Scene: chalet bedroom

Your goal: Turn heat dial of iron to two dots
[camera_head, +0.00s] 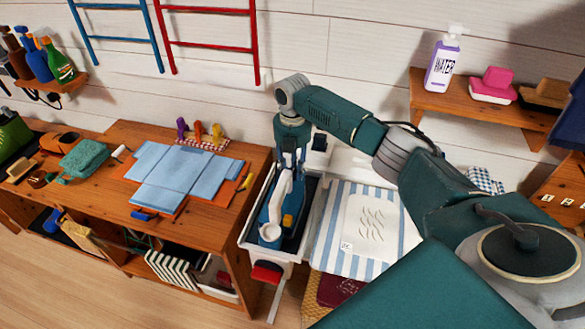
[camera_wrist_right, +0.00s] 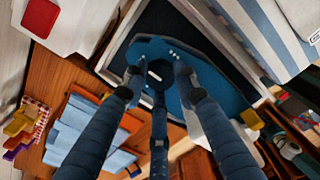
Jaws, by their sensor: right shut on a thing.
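The iron (camera_head: 284,203), blue with a pale handle, rests in a dark-lined white tray (camera_head: 247,232) beside the wooden bench. My right gripper (camera_head: 290,152) reaches down over its far end. In the right wrist view, the iron's blue body (camera_wrist_right: 225,92) lies under the fingers. My right gripper there (camera_wrist_right: 158,75) is shut on the dark round heat dial (camera_wrist_right: 156,68), with fingers on either side. Small white dots (camera_wrist_right: 171,53) show on the blue surface by the dial. Which dot the dial points to cannot be told. My left gripper is not in view.
A wooden bench (camera_head: 110,215) on the left holds folded blue cloth (camera_head: 180,178) and a green sponge-like item (camera_head: 86,158). A striped ironing surface (camera_head: 335,225) lies right of the tray.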

